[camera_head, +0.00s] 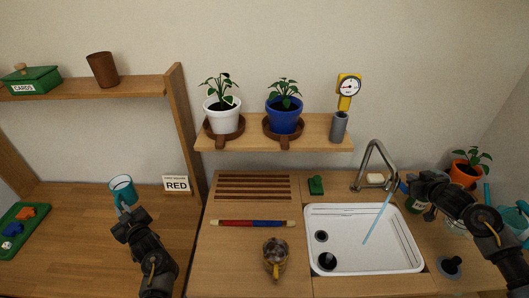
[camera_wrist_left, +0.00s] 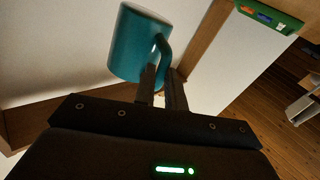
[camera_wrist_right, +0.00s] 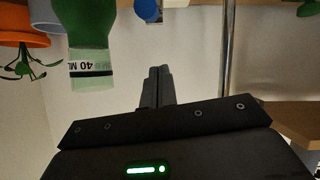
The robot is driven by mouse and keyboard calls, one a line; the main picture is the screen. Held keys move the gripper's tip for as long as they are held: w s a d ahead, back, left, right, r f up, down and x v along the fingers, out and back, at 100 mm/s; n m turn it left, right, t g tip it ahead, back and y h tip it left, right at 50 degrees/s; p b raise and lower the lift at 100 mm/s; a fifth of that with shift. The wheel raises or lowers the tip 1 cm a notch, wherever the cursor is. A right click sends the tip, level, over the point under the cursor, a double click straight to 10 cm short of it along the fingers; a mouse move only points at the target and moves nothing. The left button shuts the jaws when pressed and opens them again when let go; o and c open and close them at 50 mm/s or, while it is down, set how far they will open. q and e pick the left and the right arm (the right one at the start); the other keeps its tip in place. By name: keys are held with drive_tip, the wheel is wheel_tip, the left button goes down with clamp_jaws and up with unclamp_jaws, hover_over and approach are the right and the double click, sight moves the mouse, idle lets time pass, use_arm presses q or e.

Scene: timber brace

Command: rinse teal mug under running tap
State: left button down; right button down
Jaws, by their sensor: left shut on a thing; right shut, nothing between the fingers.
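The teal mug (camera_head: 122,188) is at the left, in front of the wooden shelf unit. My left gripper (camera_head: 124,210) is shut on its handle; the left wrist view shows the fingers (camera_wrist_left: 162,85) at the handle of the mug (camera_wrist_left: 138,45). I cannot tell whether the mug is clear of the wood below. The tap (camera_head: 374,160) stands behind the white sink (camera_head: 345,245), and a blue stream of water (camera_head: 378,217) runs from it into the basin. My right gripper (camera_head: 408,186) is shut and empty, close to the right of the tap.
A green bottle (camera_wrist_right: 88,30) is near my right gripper. A red-and-blue bar (camera_head: 252,223) and a slatted rack (camera_head: 252,187) lie on the counter. A potted plant (camera_head: 465,172) stands at the right.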

sight(404, 189)
use_arm(q)
drive_tip(key=shift+r, duration=0.25)
drive_tip(key=shift+r+p, duration=0.35)
drive_tip(key=shift+p, duration=0.1)
use_arm(e)
drive_tip(key=f, duration=0.1)
drive_tip(key=w+f, duration=0.2)
drive_tip(key=f, duration=0.1)
drive_tip(key=shift+d, duration=0.35)
use_arm(q)
drive_tip(key=shift+r, duration=0.15)
use_arm(e)
drive_tip(key=shift+s+d+f, duration=0.15)
drive_tip(key=shift+f, duration=0.45)
